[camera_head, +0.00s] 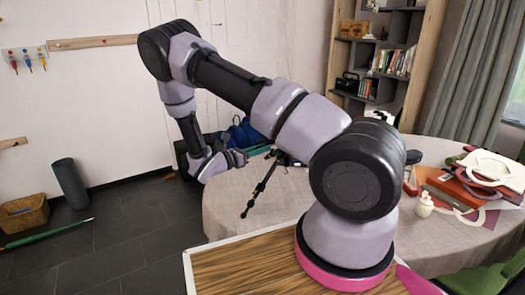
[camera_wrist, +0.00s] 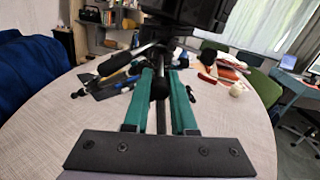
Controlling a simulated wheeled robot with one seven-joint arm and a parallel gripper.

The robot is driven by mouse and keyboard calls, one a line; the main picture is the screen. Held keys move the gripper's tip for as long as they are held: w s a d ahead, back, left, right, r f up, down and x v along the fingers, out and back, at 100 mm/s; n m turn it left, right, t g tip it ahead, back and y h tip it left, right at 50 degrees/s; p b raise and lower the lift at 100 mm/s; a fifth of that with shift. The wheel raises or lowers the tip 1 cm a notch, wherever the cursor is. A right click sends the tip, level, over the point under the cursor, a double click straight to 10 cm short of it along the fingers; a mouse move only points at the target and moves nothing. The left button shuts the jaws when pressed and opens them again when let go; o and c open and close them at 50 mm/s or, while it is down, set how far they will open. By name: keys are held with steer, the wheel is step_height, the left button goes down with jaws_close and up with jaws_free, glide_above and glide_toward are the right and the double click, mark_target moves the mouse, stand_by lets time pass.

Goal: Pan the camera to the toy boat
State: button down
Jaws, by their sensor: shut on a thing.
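A black camera (camera_wrist: 185,8) on a tripod stands on the round table, cut off at the top of the wrist view. In the head view a tripod leg (camera_head: 262,188) shows, and my arm hides much of the rest. My gripper (camera_head: 238,158) is beside the tripod head. In the wrist view its green fingers (camera_wrist: 161,74) are shut on the black pan handle (camera_wrist: 160,92), which points toward me between them. I cannot clearly make out a toy boat in either view.
The round table (camera_head: 225,212) has clear cloth at its left. A pile of red, white and purple items (camera_head: 470,180) and a small cream figure (camera_head: 424,205) lie at its right. A bookshelf (camera_head: 385,60) stands behind. A blue bag (camera_head: 243,135) is beyond the table.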

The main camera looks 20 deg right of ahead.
steer(key=c, duration=0.7)
jaws_free()
steer(key=shift+a, duration=0.1)
steer(key=v, duration=1)
steer(key=shift+a, duration=0.3)
